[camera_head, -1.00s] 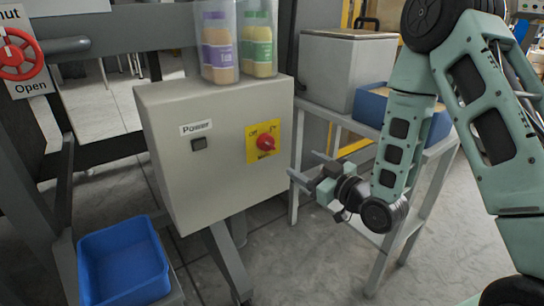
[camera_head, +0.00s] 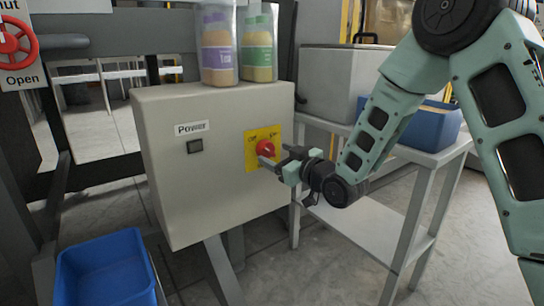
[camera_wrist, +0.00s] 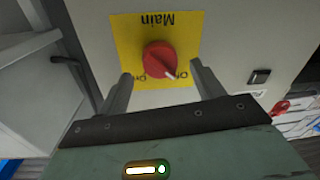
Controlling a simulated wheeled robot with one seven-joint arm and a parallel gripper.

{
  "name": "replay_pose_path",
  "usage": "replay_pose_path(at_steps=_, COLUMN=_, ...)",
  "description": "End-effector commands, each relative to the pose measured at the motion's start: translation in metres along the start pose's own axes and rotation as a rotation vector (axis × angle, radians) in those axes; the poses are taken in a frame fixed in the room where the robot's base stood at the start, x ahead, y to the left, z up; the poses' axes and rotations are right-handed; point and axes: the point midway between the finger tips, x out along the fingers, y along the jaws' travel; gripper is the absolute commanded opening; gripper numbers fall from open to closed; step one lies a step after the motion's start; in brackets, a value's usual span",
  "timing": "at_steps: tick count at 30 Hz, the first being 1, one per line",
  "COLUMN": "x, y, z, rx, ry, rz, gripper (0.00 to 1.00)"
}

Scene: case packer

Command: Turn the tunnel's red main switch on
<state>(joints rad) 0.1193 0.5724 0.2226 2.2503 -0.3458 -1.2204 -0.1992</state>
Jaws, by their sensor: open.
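The red main switch (camera_head: 265,147) is a round knob on a yellow plate (camera_head: 251,160) on the front of a grey control box (camera_head: 215,195). In the wrist view the plate reads "Main" upside down, and the white mark on the red knob (camera_wrist: 160,58) points toward the "Off" label. My gripper (camera_head: 274,158) is open in front of the knob, its fingertips close to the plate. In the wrist view my gripper (camera_wrist: 159,75) has one finger on each side of the knob's near edge, with nothing held. Whether the fingers touch the knob is unclear.
A dark button (camera_head: 195,146) labelled "Power" sits left of the switch. Two bottles (camera_head: 238,45) stand on the box. A red wheel (camera_head: 15,38) is at upper left, a blue bin (camera_head: 105,270) below. A white table (camera_head: 420,150) with a blue container (camera_head: 435,125) stands right.

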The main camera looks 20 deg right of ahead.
Motion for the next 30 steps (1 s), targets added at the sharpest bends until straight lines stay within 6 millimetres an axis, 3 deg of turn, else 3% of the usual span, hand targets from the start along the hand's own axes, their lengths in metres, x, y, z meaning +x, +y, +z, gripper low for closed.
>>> replay_pose_path(at_steps=6, x=0.024, y=0.000, z=0.001, rx=0.000, ry=0.000, rz=0.000, gripper=0.67)
replay_pose_path(at_steps=17, x=0.028, y=0.000, z=0.000, rx=0.001, ry=-0.001, rz=0.000, gripper=0.67)
replay_pose_path(at_steps=21, x=0.028, y=0.000, z=0.000, rx=0.000, ry=-0.001, rz=0.000, gripper=0.28)
replay_pose_path(at_steps=22, x=0.028, y=0.000, z=0.000, rx=0.000, ry=-0.001, rz=0.000, gripper=0.22)
replay_pose_path(at_steps=30, x=0.028, y=0.000, z=0.000, rx=0.016, ry=0.001, rz=0.000, gripper=0.23)
